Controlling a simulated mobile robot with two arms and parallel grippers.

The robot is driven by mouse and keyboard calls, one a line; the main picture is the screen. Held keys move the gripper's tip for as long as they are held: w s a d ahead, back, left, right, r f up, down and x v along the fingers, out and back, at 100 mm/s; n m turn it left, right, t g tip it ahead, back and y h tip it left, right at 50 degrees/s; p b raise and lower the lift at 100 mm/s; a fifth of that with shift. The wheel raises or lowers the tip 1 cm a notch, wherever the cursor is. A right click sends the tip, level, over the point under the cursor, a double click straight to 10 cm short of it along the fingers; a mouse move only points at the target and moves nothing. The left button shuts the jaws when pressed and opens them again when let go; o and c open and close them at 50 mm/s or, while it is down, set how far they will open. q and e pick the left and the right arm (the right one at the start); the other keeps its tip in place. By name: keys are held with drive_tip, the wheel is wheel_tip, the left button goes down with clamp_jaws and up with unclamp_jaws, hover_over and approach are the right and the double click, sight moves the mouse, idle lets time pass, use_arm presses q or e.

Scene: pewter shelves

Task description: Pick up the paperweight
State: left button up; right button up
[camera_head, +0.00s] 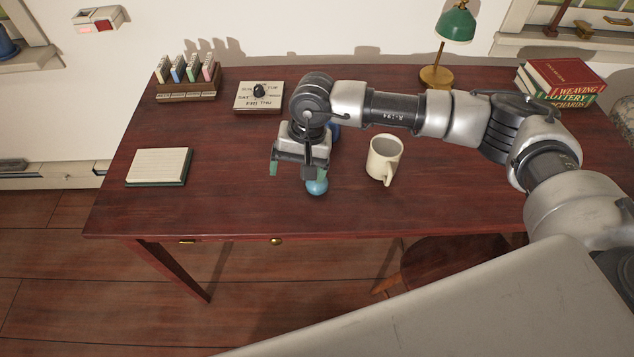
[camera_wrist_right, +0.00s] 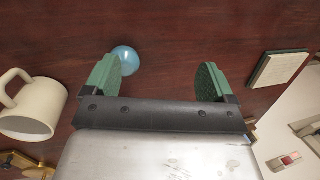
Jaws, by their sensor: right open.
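The paperweight looks to be a small shiny blue ball (camera_head: 317,186) on the red-brown desk (camera_head: 230,205), near its front edge. My right gripper (camera_head: 292,171) is open, pointing down over the desk, with one finger just behind the ball in the head view. In the right wrist view the ball (camera_wrist_right: 126,60) shows beside the left green finger, partly covered by it, not centred between the fingers. The space between the fingers (camera_wrist_right: 157,78) is empty. I cannot tell whether the finger touches the ball. My left gripper is not in view.
A cream mug (camera_head: 384,158) stands right of the ball. A blue thing (camera_head: 335,131) is mostly hidden behind my gripper. A notepad (camera_head: 158,166), a calendar block (camera_head: 259,96), a rack (camera_head: 187,89), a green lamp (camera_head: 455,25) and books (camera_head: 562,75) stand around. The front left is clear.

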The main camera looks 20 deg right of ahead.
drive_tip(key=d+h, duration=0.1)
drive_tip(key=w+d, duration=0.1)
drive_tip(key=d, duration=0.1)
drive_tip(key=w+d+n+h, duration=0.1)
drive_tip(key=d, duration=0.1)
drive_tip(key=shift+r+t+h, duration=0.3)
wheel_tip(320, 180, down, 5)
drive_tip(key=shift+r+p, duration=0.15)
drive_tip(key=shift+p, duration=0.15)
drive_tip(key=shift+w+a+f+p, duration=0.1)
drive_tip(key=shift+f+p, duration=0.1)
drive_tip(key=shift+f, duration=0.8)
drive_tip(key=shift+w+d+f+p, duration=0.1)
drive_tip(key=shift+f+p, duration=0.05)
drive_tip(key=shift+f, duration=0.8)
drive_tip(key=shift+w+a+f+p, duration=0.1)
drive_tip(key=shift+f+p, duration=0.1)
drive_tip(key=shift+f, duration=0.8)
drive_tip(key=c, duration=1.1)
